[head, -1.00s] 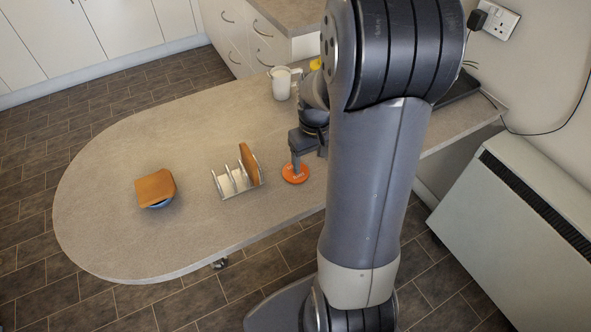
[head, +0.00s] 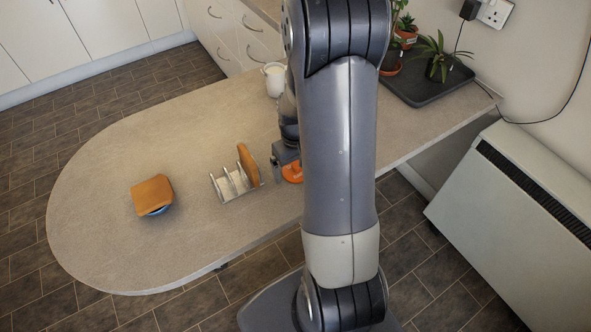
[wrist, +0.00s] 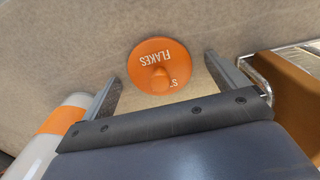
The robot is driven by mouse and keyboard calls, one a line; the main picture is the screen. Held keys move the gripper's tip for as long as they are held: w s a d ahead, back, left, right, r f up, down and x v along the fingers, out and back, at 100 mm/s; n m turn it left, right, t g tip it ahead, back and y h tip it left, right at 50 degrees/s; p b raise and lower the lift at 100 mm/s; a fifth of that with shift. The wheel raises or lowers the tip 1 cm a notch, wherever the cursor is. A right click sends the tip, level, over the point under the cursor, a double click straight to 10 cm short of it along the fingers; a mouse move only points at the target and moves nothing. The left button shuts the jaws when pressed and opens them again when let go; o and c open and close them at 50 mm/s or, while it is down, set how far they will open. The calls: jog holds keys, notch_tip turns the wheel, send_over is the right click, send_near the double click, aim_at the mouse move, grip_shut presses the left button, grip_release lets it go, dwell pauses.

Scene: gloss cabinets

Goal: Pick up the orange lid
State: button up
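In the head view the lid (head: 293,173) is partly hidden behind my arm. My gripper (wrist: 163,82) is open, and in the wrist view its two fingers stand on either side of the lid, with nothing held. In the head view my gripper (head: 280,166) is just beside the lid, at its left. I cannot tell the exact height of the fingertips above the worktop.
A toast rack (head: 236,187) with a brown slice (head: 248,164) stands close to the left of my gripper. A white and orange container (wrist: 62,122) shows at the wrist view's lower left. A bowl topped by a brown square (head: 153,193) stands farther left. A white mug (head: 273,80) is behind.

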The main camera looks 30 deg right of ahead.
jog(key=c, duration=1)
jog(key=shift+r, duration=0.1)
